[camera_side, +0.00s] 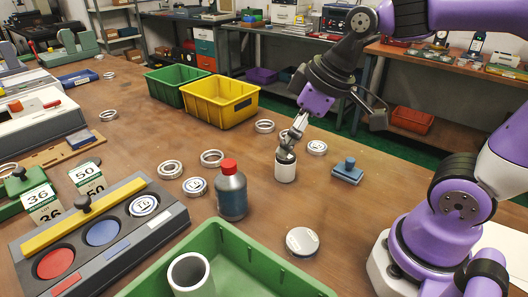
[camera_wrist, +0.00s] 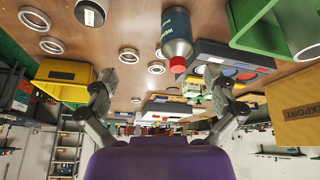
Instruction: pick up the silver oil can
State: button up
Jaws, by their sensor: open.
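The silver oil can (camera_side: 231,192) stands upright on the brown table, with a red cap, a silver shoulder and a blue label. In the wrist view the oil can (camera_wrist: 177,35) appears upside down at the top, right of centre, its base cut off by the frame edge. My gripper (camera_side: 287,150) is to the right of the can in the side view, apart from it. In the wrist view my gripper (camera_wrist: 160,88) has its fingers wide apart with nothing held between them, and the can shows beyond the fingertips.
A white cylinder (camera_side: 285,173) shows just below my fingertips. A blue block with a knob (camera_side: 348,171) stands right of it. Several metal rings lie behind the can. A green bin (camera_side: 140,289) is in front, a grey disc tray (camera_side: 178,210) left, a yellow bin (camera_side: 221,107) behind.

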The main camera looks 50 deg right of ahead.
aim_at(237, 171)
jog(key=w+a+f+n, duration=0.1)
jog(key=w+f, duration=0.1)
jog(key=w+a+f+n+g+y, duration=0.1)
jog(key=w+f+n, duration=0.1)
jog(key=w, duration=0.1)
jog(key=w+a+f+n+y, duration=0.1)
jog(key=w+a+f+n, duration=0.1)
jog(key=w+f, duration=0.1)
jog(key=shift+f, duration=0.1)
jog(key=x, duration=0.6)
jog(key=shift+a, duration=0.2)
jog(key=c, duration=1.3)
